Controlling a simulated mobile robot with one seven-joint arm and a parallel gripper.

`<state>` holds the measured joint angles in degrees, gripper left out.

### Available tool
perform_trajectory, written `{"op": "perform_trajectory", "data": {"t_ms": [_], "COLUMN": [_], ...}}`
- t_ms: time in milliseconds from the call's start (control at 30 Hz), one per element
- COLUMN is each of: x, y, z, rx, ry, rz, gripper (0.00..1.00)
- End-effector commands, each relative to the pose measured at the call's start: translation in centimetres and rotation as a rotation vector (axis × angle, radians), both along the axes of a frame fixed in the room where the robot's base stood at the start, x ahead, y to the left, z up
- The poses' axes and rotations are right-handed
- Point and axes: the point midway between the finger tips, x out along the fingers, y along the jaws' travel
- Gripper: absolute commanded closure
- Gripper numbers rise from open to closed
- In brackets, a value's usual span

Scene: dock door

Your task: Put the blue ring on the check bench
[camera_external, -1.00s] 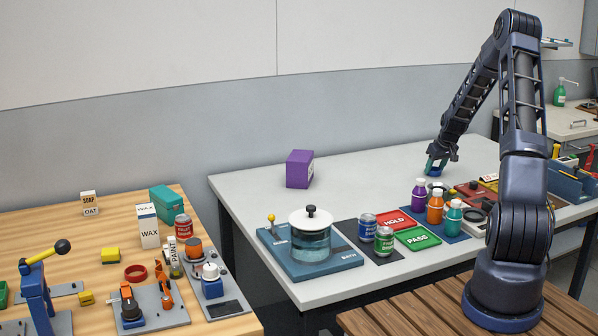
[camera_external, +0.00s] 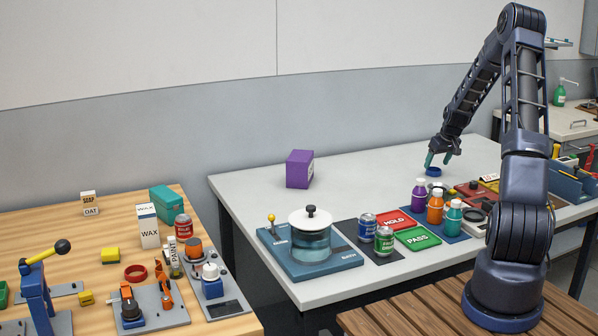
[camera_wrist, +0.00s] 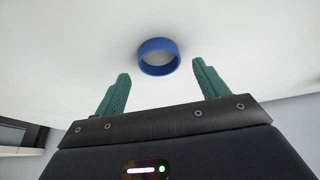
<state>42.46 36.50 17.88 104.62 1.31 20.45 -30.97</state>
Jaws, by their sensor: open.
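The blue ring (camera_external: 433,172) lies flat on the white-topped bench (camera_external: 345,205), near its far right part. My gripper (camera_external: 439,158) is open and empty just above the ring, with its two green fingers spread. In the wrist view the blue ring (camera_wrist: 158,70) sits beyond and between the fingertips of my gripper (camera_wrist: 161,74), apart from both fingers. No label naming the benches can be read.
Purple, orange and teal bottles (camera_external: 436,207) stand in front of the ring, with a red device (camera_external: 478,190) to its right. A purple box (camera_external: 300,169) stands farther left. Bench top between box and ring is clear. A wooden table (camera_external: 60,225) with parts is at left.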

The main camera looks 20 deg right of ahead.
Motion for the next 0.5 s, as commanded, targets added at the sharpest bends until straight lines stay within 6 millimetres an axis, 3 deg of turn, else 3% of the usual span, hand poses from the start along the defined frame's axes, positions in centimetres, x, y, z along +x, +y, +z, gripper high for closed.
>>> {"op": "perform_trajectory", "data": {"t_ms": [300,500], "x": [-2.2,-3.2], "y": [-0.1,-0.1], "z": [5.5,7.6], "rx": [-0.001,-0.001], "ry": [-0.002,0.0], "rz": [-0.003,-0.001], "gripper": [0.27,0.27]}}
